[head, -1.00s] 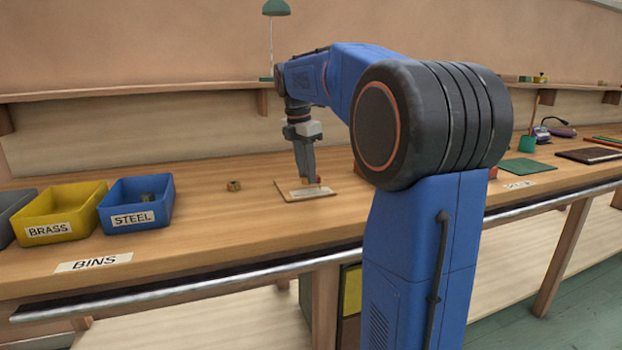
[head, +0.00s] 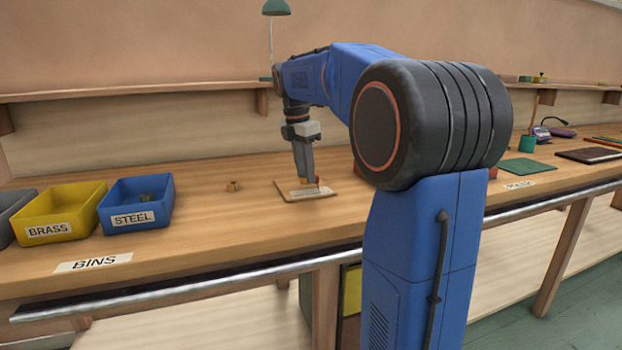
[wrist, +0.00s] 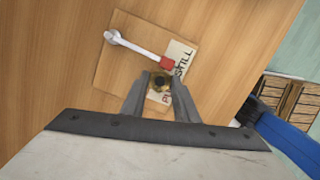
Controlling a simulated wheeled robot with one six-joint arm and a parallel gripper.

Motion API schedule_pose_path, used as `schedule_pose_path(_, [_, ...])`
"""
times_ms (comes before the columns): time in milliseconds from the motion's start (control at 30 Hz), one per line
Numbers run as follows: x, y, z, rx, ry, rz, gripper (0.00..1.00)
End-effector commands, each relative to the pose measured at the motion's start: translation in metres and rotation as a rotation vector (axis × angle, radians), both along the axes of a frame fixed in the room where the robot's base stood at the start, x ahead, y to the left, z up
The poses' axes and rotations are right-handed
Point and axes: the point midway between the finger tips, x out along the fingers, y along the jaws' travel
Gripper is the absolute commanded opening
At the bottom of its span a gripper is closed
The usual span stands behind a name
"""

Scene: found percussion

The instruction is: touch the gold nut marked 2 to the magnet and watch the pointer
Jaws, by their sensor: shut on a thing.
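My gripper (head: 307,182) points down over a small wooden board (head: 288,194) on the bench. In the wrist view its fingers (wrist: 160,88) are shut on a gold nut (wrist: 160,80) with a dark centre; the number on it cannot be read. A white arm, which looks like the pointer (wrist: 138,46), lies across the board. Its red end, which looks like the magnet (wrist: 167,62), is right beside the nut; I cannot tell whether they touch. The red end also shows at the fingertips in the head view (head: 317,181). A card (wrist: 181,55) reads STILL, with a second word partly hidden.
Another small brass-coloured nut (head: 233,186) lies on the bench left of the board. A blue STEEL bin (head: 160,215) holds something grey. A yellow BRASS bin (head: 65,218) and a grey bin (head: 14,225) stand further left.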

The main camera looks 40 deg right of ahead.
Motion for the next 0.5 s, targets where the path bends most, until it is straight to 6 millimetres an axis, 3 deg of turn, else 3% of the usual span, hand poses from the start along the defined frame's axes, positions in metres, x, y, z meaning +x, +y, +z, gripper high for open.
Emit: schedule_pose_path(500, [0.004, 0.015, 0.000, 0.000, 0.000, 0.001, 0.02])
